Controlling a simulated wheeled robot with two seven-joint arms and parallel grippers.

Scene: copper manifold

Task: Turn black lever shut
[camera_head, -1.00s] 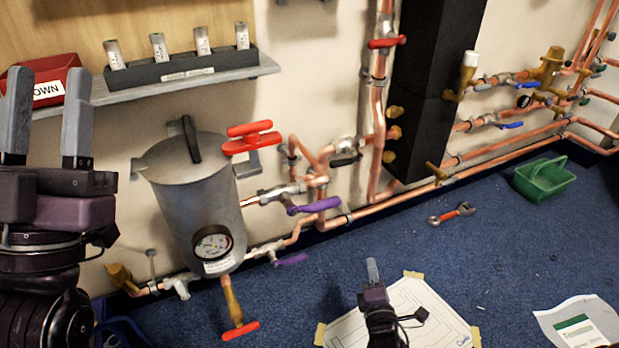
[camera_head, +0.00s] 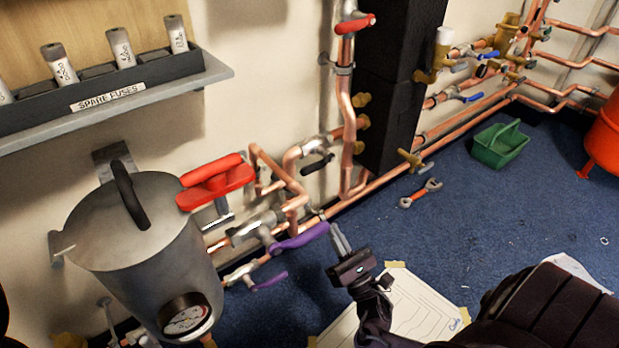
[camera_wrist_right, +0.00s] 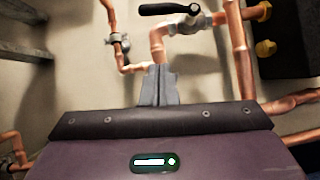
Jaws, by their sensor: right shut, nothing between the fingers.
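The black lever (camera_head: 317,165) sits on a valve in the copper pipework by the wall, left of the tall black box. In the right wrist view the black lever (camera_wrist_right: 168,9) shows near the top, lying roughly level and reaching left from its valve. My right gripper (camera_head: 338,236) is below the lever in the head view, pointing up, shut and empty. In the right wrist view its fingertips (camera_wrist_right: 159,72) are together, below the lever and apart from it. My left gripper is not in view.
A purple lever (camera_head: 299,238) stands close to the left of my right gripper. The tall black box (camera_head: 395,90) is to the right. A wrench (camera_head: 421,193) and a green tray (camera_head: 499,146) lie on the blue floor.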

